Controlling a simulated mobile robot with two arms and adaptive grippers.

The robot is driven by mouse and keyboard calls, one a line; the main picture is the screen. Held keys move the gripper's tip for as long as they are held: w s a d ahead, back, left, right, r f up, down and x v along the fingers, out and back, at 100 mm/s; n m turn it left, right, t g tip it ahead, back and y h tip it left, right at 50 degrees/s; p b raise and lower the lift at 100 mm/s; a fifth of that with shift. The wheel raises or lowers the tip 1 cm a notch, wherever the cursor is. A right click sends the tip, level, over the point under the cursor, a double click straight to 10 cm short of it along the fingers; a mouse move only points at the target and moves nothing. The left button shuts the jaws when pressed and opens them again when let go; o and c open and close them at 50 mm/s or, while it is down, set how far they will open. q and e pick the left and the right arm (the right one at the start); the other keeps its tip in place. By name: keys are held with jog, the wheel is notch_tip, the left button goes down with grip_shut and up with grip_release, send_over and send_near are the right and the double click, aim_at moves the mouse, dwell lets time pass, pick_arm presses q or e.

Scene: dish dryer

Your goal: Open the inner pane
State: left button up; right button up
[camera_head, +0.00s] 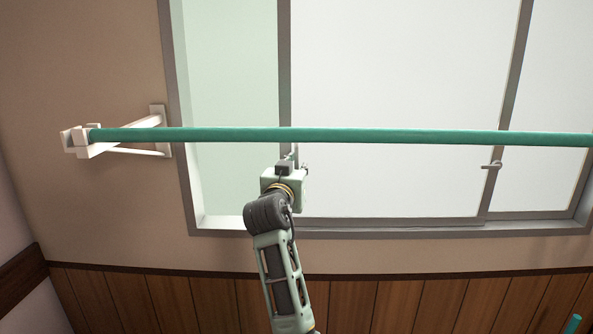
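A sliding window with a grey frame fills the upper middle and right. A large pale pane (400,80) spans its middle, with a grey upright (285,60) at its left edge and another upright (513,80) at its right. I cannot tell for certain which pane is the inner one. A small latch (491,165) sits on the right upright. My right gripper (291,156) is at the left upright, just below the green rod. Its fingers are small and partly overlapped, so their opening and any contact are unclear. My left gripper is out of view.
A green rod (380,136) crosses in front of the window, resting at left on a white wall bracket (118,148). Left of the upright is a greenish, narrower section (230,80). Wood panelling (400,300) lines the wall below. A teal piece (572,324) shows at bottom right.

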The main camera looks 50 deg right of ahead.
jog(key=v, duration=1.2)
jog(key=shift+r, duration=0.1)
